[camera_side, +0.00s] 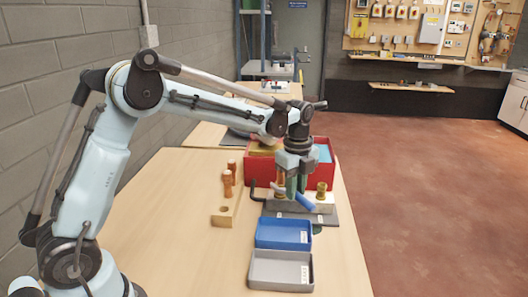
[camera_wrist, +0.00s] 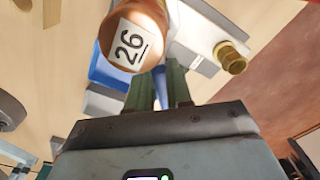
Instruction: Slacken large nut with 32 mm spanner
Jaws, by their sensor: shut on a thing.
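My gripper (camera_side: 297,184) is low over the grey work plate, fingers pointing down. Its green fingers (camera_wrist: 161,90) are shut on a slim blue piece (camera_wrist: 159,87), which also shows slanting below them in the side view (camera_side: 306,202). I cannot read a size on it or tell whether it touches a nut. A brass fitting with a nut (camera_side: 321,190) stands upright on a pale block, right of the gripper; it shows in the wrist view (camera_wrist: 232,58). A brown round end labelled 26 (camera_wrist: 130,43) is close to the wrist camera, partly hiding the work.
A red bin (camera_side: 321,173) stands behind the work. A blue tray (camera_side: 284,234) and a grey tray (camera_side: 281,270) lie in front. Orange-brown upright pieces (camera_side: 228,183) and a wooden block with a hole (camera_side: 222,217) are to the left. The table's left front is clear.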

